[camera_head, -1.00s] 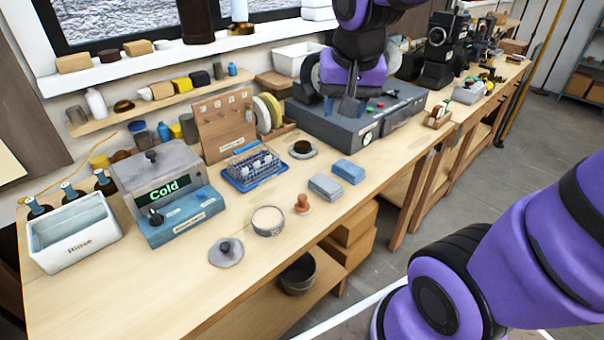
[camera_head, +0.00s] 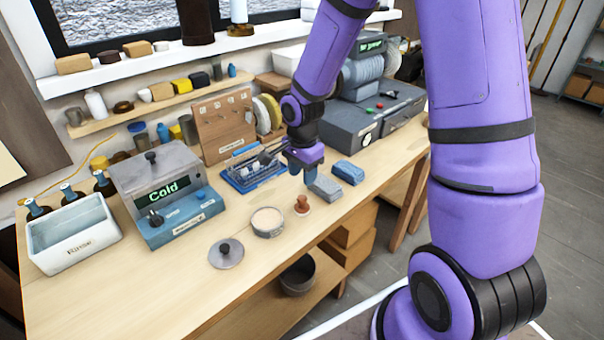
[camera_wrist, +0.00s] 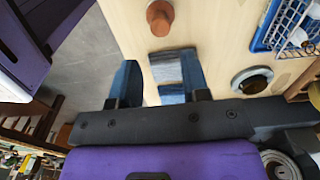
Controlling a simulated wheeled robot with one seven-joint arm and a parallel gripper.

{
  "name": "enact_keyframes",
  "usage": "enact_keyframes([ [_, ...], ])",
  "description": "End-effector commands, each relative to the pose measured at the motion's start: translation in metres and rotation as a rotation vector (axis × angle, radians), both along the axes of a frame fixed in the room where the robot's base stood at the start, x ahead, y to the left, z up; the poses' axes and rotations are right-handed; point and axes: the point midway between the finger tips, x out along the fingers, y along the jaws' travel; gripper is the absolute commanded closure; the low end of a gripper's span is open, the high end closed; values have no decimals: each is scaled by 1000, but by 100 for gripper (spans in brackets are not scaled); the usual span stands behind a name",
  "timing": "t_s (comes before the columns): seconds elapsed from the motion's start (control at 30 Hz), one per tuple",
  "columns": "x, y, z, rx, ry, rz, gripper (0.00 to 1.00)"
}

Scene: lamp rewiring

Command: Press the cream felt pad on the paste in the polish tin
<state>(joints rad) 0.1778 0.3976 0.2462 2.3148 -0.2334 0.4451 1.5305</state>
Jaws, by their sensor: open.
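The polish tin (camera_head: 268,232) stands open on the bench, with pale paste (camera_head: 267,219) inside. Its likely lid (camera_head: 226,253), grey with a knob, lies to the lower left. A terracotta knobbed piece (camera_head: 302,205) stands upright right of the tin; it may be the felt pad's handle, but no cream felt face shows. It also appears at the top of the wrist view (camera_wrist: 160,17). My gripper (camera_head: 304,172) is open above the bench, behind the knobbed piece. In the wrist view, nothing is gripped between its blue fingers (camera_wrist: 157,84). The tin is outside that view.
A grey block (camera_head: 325,188) and a blue block (camera_head: 348,172) lie right of the knobbed piece. A blue wire rack (camera_head: 250,182) and a round dish (camera_wrist: 236,82) are nearby. The heater box (camera_head: 165,190) reads "Cold". Bench front left is clear.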

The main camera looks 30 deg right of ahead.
Motion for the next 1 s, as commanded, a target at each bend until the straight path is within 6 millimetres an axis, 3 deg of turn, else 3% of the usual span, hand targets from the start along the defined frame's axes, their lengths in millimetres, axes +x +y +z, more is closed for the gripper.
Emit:
enact_keyframes([
  [0.37,1,1,-21,5,9,-22,57],
  [1.0,1,1,-73,5,8,-21,57],
])
